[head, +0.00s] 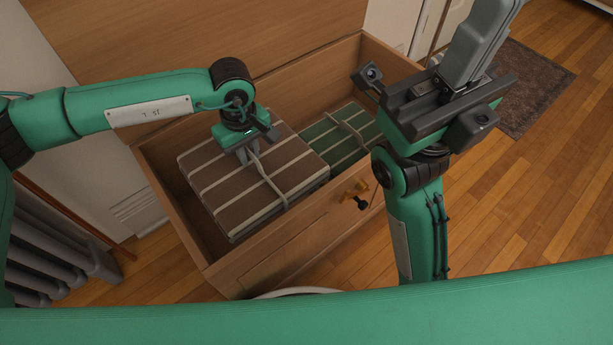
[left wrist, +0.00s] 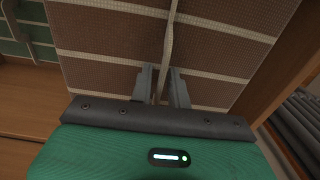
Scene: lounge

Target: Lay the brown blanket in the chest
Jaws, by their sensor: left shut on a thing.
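The brown blanket (head: 222,190) is a folded, striped bundle with a pale strap around it. It is inside the left part of the open wooden chest (head: 235,268); I cannot tell whether its underside touches the bottom. My left gripper (head: 247,153) points down over it and is shut on its strap. In the left wrist view the fingers (left wrist: 163,78) close on the strap across the brown blanket (left wrist: 110,45). My right gripper (head: 482,45) is raised at the upper right, away from the chest; its finger gap does not show clearly.
A green striped blanket (head: 318,143) with a strap lies in the chest's right part, beside the brown one. A radiator (head: 55,258) stands at the left. A dark rug (head: 537,85) lies on the wooden floor at the right.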

